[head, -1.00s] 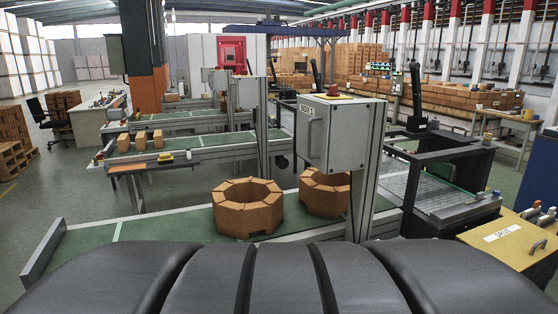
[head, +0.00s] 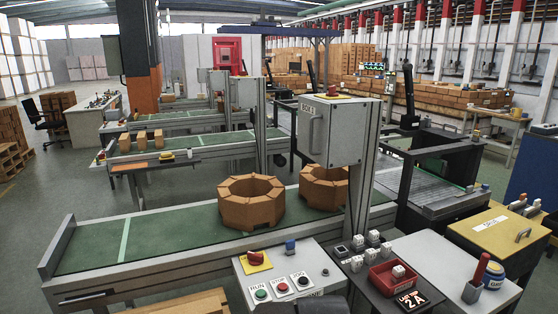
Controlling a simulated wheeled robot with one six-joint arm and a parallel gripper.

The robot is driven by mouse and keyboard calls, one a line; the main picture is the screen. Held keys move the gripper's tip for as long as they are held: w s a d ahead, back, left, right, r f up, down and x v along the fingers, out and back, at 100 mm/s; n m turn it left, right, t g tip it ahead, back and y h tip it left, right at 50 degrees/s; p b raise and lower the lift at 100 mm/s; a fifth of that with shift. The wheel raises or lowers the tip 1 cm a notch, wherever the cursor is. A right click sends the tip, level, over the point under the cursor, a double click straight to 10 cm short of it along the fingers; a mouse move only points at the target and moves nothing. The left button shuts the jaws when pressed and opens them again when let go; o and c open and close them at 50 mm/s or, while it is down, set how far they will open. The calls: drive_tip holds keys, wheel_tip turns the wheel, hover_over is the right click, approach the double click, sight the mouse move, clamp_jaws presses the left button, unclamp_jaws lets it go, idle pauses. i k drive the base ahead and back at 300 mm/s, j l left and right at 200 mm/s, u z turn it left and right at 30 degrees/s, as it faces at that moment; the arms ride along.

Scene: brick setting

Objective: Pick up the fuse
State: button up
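Small white blocks that look like fuses are in the head view, too small to identify surely. One white block (head: 398,271) sits in a small red tray (head: 380,281) on a dark panel at the lower right. Several similar white and grey blocks (head: 357,243) stand on the panel behind the tray. A black card (head: 411,301) reading "2A" lies in front of the tray. My gripper is not in view.
A sloped control panel (head: 300,262) with a red knob and several buttons stands left of the dark panel. A red-handled tool (head: 475,280) and a blue-and-yellow round item (head: 494,276) stand right. Behind, a green conveyor (head: 165,240) carries brick rings (head: 251,203).

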sight(386, 248)
drive_tip(key=k+l, duration=0.5)
drive_tip(key=l, duration=0.55)
drive_tip(key=i+u, duration=0.05)
